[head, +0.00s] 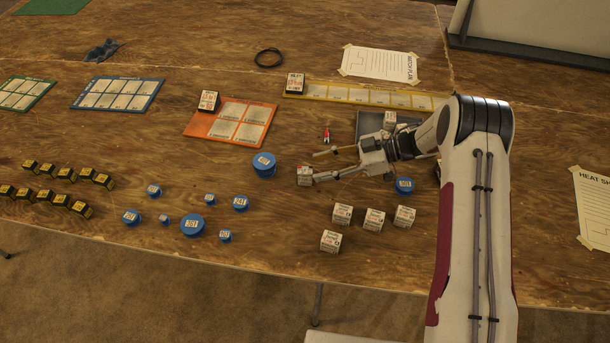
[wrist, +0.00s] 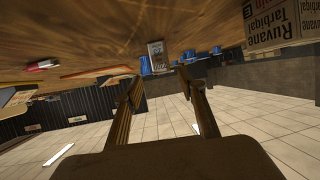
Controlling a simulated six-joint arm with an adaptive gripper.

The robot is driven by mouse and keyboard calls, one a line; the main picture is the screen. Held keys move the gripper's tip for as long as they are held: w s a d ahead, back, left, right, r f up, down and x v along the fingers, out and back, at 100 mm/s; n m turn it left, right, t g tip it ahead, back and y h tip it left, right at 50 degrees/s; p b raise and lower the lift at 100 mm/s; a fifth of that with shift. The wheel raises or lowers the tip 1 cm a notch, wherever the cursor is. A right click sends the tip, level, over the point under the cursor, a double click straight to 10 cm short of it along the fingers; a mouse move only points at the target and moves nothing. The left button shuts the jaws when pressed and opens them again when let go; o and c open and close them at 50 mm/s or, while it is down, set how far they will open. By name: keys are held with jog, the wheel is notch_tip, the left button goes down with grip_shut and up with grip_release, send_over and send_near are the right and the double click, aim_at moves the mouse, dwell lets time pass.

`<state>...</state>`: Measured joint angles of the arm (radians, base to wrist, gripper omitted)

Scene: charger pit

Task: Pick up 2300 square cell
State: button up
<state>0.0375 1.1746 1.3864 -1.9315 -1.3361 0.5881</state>
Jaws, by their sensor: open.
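Several white labelled square cells stand on the wooden table; I cannot read which one is 2300. One white cell (head: 304,175) stands just beyond my gripper's near fingertip in the head view. A small white cell, likely the same one, shows ahead between the fingers in the wrist view (wrist: 157,48). My gripper (head: 317,167) is low over the table, pointing left, with its two fingers apart and nothing between them; it also shows in the wrist view (wrist: 158,78). A grouped white cell (head: 342,213) stands toward the front edge.
Blue round cells (head: 191,225) are scattered left of my gripper, with one taller (head: 264,164) close by. A small red item (head: 326,135) lies behind it. A grey tray (head: 367,124) is partly hidden by my arm. An orange mat (head: 205,123) lies behind left.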

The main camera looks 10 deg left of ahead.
aim_at(311, 171)
jog(key=shift+s+x, duration=0.1)
jog(key=shift+x, duration=1.2)
jog(key=shift+s+x, duration=0.15)
jog(key=shift+x, duration=1.15)
jog(key=shift+d+f, duration=0.1)
jog(key=shift+f, duration=0.05)
grip_shut()
